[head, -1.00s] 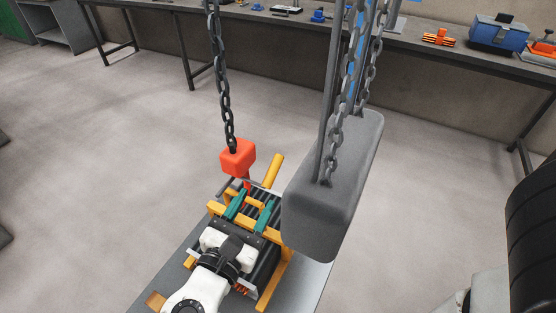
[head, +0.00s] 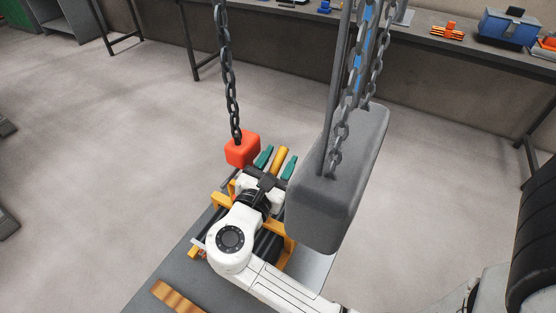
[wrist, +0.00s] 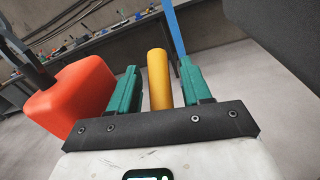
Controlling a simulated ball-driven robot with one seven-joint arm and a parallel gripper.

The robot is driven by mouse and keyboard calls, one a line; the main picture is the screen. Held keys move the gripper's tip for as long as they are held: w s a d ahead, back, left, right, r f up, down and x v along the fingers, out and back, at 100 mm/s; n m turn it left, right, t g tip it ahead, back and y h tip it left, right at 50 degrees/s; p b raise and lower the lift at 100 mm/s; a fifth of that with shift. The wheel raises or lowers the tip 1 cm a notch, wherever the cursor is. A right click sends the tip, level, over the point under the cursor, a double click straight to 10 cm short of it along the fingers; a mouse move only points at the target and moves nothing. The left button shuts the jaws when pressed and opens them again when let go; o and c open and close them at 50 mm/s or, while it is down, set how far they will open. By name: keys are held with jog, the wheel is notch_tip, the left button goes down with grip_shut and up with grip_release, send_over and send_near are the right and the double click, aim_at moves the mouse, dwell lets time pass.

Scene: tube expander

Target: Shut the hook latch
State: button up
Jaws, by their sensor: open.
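The red hook block (head: 242,148) hangs on a dark chain above the yellow frame. It also shows at the left of the wrist view (wrist: 72,98). The hook and latch below it are hidden behind my gripper and wrist. My gripper (head: 280,154) is open, its two teal fingers just right of the red block. A yellow cylinder (wrist: 158,80) shows between the fingers in the wrist view, beyond the gripper base. I cannot tell whether the fingers touch it. Nothing is visibly held.
A big grey block (head: 335,185) hangs on chains close to the right of my gripper. The yellow frame (head: 222,201) stands on a grey plate (head: 175,268) below my arm. A workbench (head: 420,50) with tools runs along the wall.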

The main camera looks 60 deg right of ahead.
jog(key=shift+c, duration=0.3)
grip_shut()
